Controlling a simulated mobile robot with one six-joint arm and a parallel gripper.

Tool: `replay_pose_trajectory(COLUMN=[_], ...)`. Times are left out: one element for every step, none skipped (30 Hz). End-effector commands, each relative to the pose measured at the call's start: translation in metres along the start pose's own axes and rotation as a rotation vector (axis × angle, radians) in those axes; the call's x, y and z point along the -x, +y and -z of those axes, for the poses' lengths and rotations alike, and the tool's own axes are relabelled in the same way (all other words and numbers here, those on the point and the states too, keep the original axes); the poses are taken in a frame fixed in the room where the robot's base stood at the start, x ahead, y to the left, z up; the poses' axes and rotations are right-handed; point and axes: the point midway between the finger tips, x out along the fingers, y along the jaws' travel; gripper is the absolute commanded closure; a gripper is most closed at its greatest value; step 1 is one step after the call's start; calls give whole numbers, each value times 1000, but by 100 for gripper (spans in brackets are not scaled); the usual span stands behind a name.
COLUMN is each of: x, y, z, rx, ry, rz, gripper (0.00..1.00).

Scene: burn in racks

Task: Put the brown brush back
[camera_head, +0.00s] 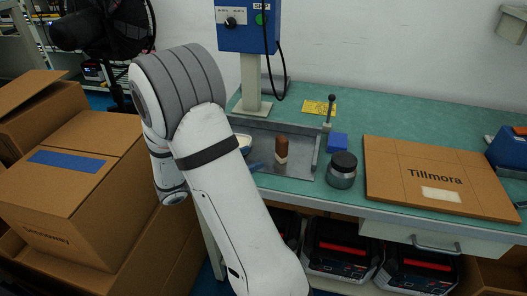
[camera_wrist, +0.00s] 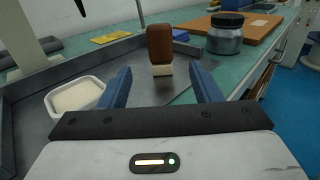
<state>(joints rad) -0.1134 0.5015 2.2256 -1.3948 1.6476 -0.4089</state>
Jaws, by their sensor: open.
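The brown brush (camera_head: 281,148) stands upright on the grey metal tray (camera_head: 302,137), brown part up and pale part down. In the wrist view the brush (camera_wrist: 160,48) is straight ahead, beyond the blue fingertips of my gripper (camera_wrist: 160,88). My gripper is open and empty, with its fingers apart on either side of the line to the brush. In the head view my arm hides most of the gripper and the left part of the tray.
A white tub (camera_wrist: 75,96) is left of my gripper. A dark-lidded jar (camera_head: 342,169) stands right of the tray, near a blue block (camera_head: 338,142). A Tillmora board (camera_head: 437,178) lies further right. A post with a knob (camera_head: 329,112) stands behind the tray.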

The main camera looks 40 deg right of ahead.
Motion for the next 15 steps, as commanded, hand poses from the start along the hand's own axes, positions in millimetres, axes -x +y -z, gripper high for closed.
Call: replay_pose_trajectory(x=[6, 8, 11, 12, 13, 13, 13, 12, 11, 10, 9, 10, 11, 14, 19], y=[0, 0, 0, -1, -2, -5, -9, -14, -23, -31, -41, -55, -66, -77, -91], z=[0, 0, 0, 0, -1, -2, -3, -4, -5, -6, -6, -7, -6, -6, -4], rx=[0, 0, 0, -2, -7, -17, -29, -45, -73, -102, -134, -189, -233, -281, -346], ry=[0, 0, 1, 4, 10, 23, 39, 61, 100, 138, 182, 250, 305, 361, 439], rz=[-2, -2, -1, 2, 7, 18, 32, 48, 79, 108, 143, 195, 237, 280, 337], gripper=[42, 42, 42, 42, 42, 42, 42, 42, 42, 42, 42, 42, 42, 42, 42])
